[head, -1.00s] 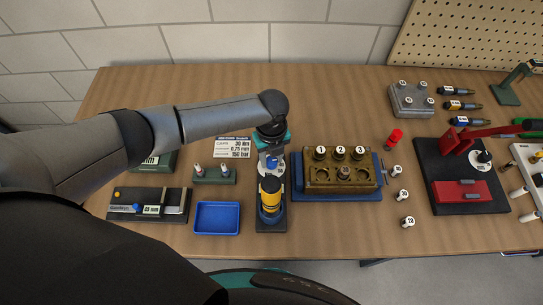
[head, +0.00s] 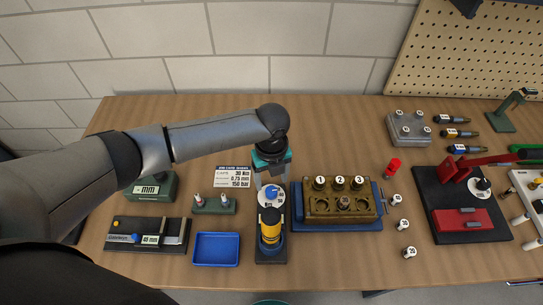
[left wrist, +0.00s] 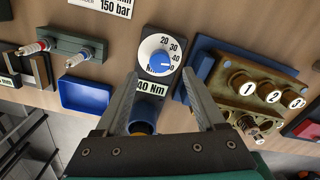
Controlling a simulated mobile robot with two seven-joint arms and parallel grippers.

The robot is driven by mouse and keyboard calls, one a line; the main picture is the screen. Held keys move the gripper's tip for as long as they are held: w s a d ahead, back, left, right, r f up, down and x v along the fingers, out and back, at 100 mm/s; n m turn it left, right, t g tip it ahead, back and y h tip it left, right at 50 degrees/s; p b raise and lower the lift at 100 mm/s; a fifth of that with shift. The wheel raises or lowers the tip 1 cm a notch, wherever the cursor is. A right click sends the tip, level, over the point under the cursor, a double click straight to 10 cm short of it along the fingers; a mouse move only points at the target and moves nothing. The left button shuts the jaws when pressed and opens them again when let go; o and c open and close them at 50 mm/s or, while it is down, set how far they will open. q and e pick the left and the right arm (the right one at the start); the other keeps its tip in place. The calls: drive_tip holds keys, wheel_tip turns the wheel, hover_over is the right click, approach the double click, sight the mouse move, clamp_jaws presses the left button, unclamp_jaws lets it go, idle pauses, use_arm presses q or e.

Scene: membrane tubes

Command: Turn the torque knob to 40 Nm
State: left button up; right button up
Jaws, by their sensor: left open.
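The torque knob (left wrist: 160,62) is a blue knob on a white round dial (left wrist: 148,43) marked 20, 30 and 40. Its black base carries a label reading 40 Nm (left wrist: 152,87). The knob's exact pointer direction is too small to tell. In the head view the blue knob (head: 271,194) sits behind the yellow and blue driver (head: 270,227). My left gripper (head: 272,182) is open and empty above the dial; its fingers (left wrist: 159,74) show apart in the left wrist view, with the knob beyond them. My right gripper is not in view.
A brass block (head: 318,206) with numbered caps stands right of the dial on a blue plate. A blue tray (head: 216,249) and a green stand (head: 214,207) are left. Loose caps lie farther right.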

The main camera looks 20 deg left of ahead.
sight(272, 191)
use_arm(q)
wheel_tip(272, 191, up, 10)
idle(0.3)
idle(0.4)
